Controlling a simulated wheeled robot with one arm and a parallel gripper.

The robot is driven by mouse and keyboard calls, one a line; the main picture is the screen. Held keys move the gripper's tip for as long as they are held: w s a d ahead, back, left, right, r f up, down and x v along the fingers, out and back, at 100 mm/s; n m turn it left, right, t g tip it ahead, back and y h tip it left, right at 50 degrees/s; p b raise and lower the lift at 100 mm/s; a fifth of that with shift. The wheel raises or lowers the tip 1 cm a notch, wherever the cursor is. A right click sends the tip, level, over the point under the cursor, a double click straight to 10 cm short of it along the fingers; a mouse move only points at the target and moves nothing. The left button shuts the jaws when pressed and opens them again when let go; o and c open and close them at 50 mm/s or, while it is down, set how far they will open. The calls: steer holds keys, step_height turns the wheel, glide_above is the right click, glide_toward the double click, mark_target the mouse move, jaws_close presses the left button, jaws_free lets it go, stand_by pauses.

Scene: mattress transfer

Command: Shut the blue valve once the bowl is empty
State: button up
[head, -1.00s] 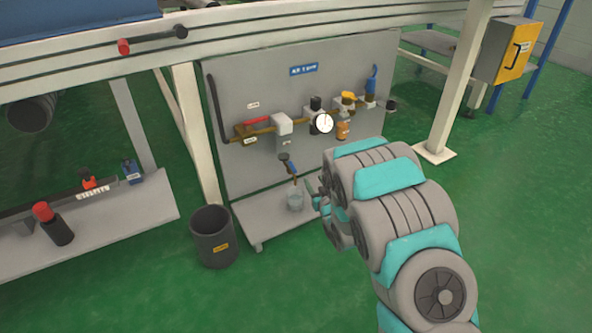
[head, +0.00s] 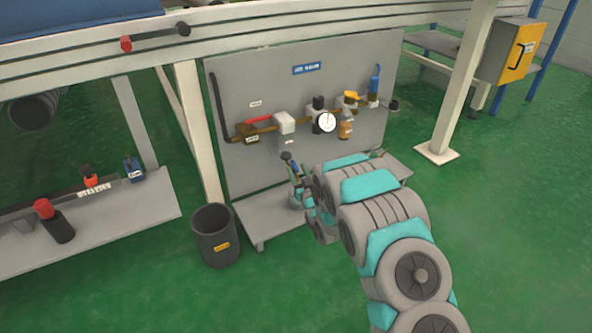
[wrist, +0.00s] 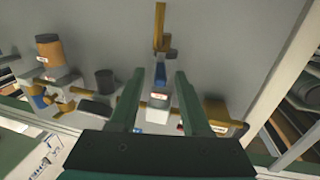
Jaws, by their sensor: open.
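The blue valve (head: 295,167) hangs below the white filter unit (head: 284,122) on the grey panel. In the wrist view, which appears upside down, its blue handle (wrist: 160,76) shows between my two fingers, with a brass pipe (wrist: 160,22) beyond it. The white unit (wrist: 158,101) also shows between the fingers. My gripper (wrist: 159,73) is open around the handle; I cannot tell whether either finger touches it. In the head view, my gripper (head: 303,186) is at the valve and covers most of the clear cup below it. I cannot see whether the bowl is empty.
The panel (head: 240,80) also carries a red lever (head: 258,119), a round gauge (head: 327,122), an amber bowl (head: 345,130) and a blue-topped part (head: 375,82). A dark bin (head: 215,235) stands at the lower left. A white post (head: 455,95) stands at right.

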steer(key=shift+x, duration=0.85)
jaws_close()
